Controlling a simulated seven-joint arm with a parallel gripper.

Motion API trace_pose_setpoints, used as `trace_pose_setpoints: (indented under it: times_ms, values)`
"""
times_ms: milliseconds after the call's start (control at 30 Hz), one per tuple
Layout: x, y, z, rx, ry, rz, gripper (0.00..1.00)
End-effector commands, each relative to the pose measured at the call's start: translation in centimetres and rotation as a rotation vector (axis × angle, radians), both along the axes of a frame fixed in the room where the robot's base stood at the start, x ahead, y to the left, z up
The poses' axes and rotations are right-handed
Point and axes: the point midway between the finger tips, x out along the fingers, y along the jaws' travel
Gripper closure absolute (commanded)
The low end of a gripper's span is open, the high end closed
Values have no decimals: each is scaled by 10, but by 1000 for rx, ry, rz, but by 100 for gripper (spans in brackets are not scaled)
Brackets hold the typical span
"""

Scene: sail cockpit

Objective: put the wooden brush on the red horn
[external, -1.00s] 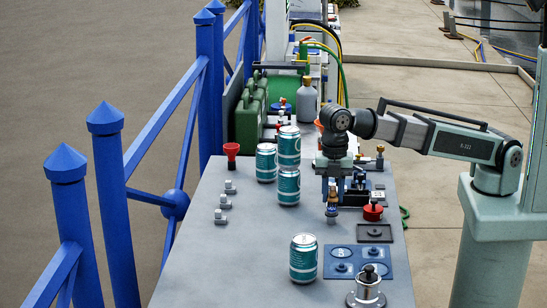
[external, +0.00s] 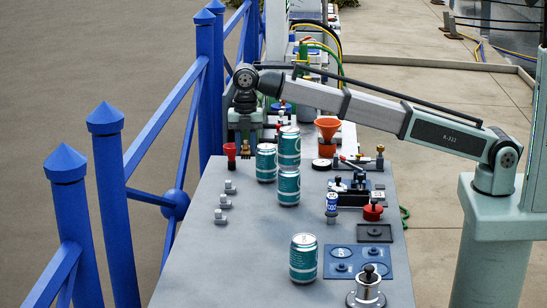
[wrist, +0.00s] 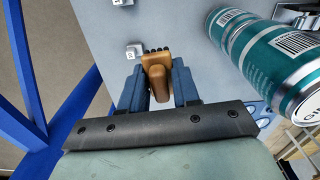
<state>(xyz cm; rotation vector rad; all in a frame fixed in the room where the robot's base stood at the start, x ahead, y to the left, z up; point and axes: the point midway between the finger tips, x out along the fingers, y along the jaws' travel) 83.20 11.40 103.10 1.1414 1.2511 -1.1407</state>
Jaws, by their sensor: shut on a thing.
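My gripper (external: 246,148) is over the far left of the grey table, shut on the wooden brush. In the wrist view the brush (wrist: 157,75) is brown, held between the two blue fingers, with dark bristles at its far end. The horn does not show in the wrist view.
Small grey switches (external: 225,201) sit at the left edge.

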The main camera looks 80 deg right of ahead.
Motion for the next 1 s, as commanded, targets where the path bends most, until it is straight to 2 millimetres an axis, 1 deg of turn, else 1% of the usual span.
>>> trace_pose_setpoints:
  times_ms: [33, 167, 200, 367, 400, 500, 600, 700, 800, 900, 1000]
  values:
    - [14, -20, 4, 0, 0, -9, 99]
    - [34, -67, 11, 0, 0, -24, 99]
    - [40, -82, 13, 0, 0, -30, 99]
    - [58, -141, 21, 0, 0, -53, 99]
    - [62, -156, 23, 0, 0, -59, 99]
    - [69, -188, 28, 0, 0, -71, 99]
    - [74, -214, 32, 0, 0, -81, 99]
    - [76, -233, 35, 0, 0, -87, 99]
    - [78, -244, 36, 0, 0, -91, 99]
    - [77, -249, 33, 0, 0, -93, 99]
    - [77, -250, 23, 0, 1, -93, 99]
